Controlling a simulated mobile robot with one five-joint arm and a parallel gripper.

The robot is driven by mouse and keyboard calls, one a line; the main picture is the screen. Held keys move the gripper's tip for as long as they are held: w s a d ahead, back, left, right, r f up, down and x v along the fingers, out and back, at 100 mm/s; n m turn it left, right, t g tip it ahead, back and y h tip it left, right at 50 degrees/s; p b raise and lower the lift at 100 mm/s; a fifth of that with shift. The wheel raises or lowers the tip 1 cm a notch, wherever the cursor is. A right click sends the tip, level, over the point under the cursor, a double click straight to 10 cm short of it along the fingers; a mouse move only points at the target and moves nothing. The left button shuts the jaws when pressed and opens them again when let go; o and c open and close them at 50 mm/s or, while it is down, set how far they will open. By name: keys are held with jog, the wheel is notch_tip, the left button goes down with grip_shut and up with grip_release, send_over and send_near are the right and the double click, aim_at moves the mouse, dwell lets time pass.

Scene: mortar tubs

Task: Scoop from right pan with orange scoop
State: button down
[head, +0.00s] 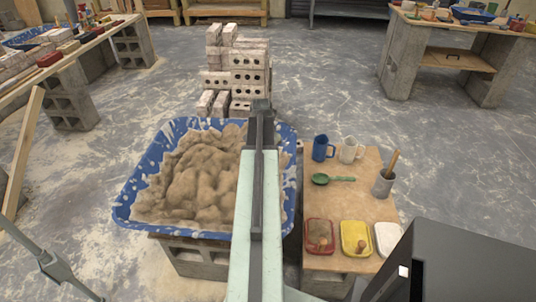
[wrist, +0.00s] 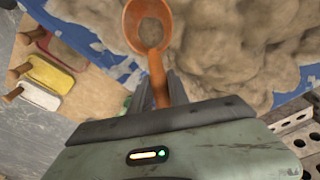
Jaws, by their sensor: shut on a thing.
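My gripper (wrist: 162,92) is shut on the handle of the orange scoop (wrist: 156,68) in the wrist view. The scoop's bowl points away from the gripper and has some grey-brown material in it. The scoop is over the blue tub (head: 127,199), by the heaped mortar (head: 190,175); I cannot tell whether it touches the mortar. My arm hides gripper and scoop in the head view. Three small pans stand in a row on the board: red (head: 309,247), yellow (head: 346,247) and, at the right, white (head: 388,237). The white pan also shows in the wrist view (wrist: 38,97).
On the board (head: 350,203) are a blue mug (head: 321,149), a white mug (head: 350,151), a green scoop (head: 321,179) and a grey pot (head: 382,186) with a wooden stick. Stacked bricks (head: 248,75) stand behind the tub. Open floor lies beyond.

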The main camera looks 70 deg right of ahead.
jog(key=shift+y, duration=0.5)
jog(key=f+b, duration=0.5)
jog(key=a+f+b, duration=0.1)
jog(key=f+b, duration=0.4)
jog(key=f, duration=0.1)
jog(key=a+f+b, duration=0.1)
jog(key=f+b, duration=0.4)
jog(key=f, duration=0.1)
jog(key=shift+w+a+b, duration=0.1)
jog(key=shift+w+b, duration=0.15)
jog(key=shift+b, duration=0.1)
jog(key=a, duration=0.4)
jog(key=w+a, duration=0.1)
jog(key=shift+w+a+r, duration=0.1)
jog(key=shift+a+r, duration=0.15)
jog(key=shift+a, duration=0.15)
jog(key=r+y+p, duration=0.2)
jog(key=r+p, duration=0.2)
jog(key=r+t+y+p, duration=0.1)
jog(key=r+y+p, duration=0.1)
jog(key=r, duration=0.3)
jog(key=a+r+y+p, duration=0.1)
jog(key=r+y+p, duration=0.1)
jog(key=r+p, duration=0.3)
jog(key=shift+w+t+p, duration=0.15)
jog(key=shift+t+p, duration=0.15)
jog(key=shift+p, duration=0.05)
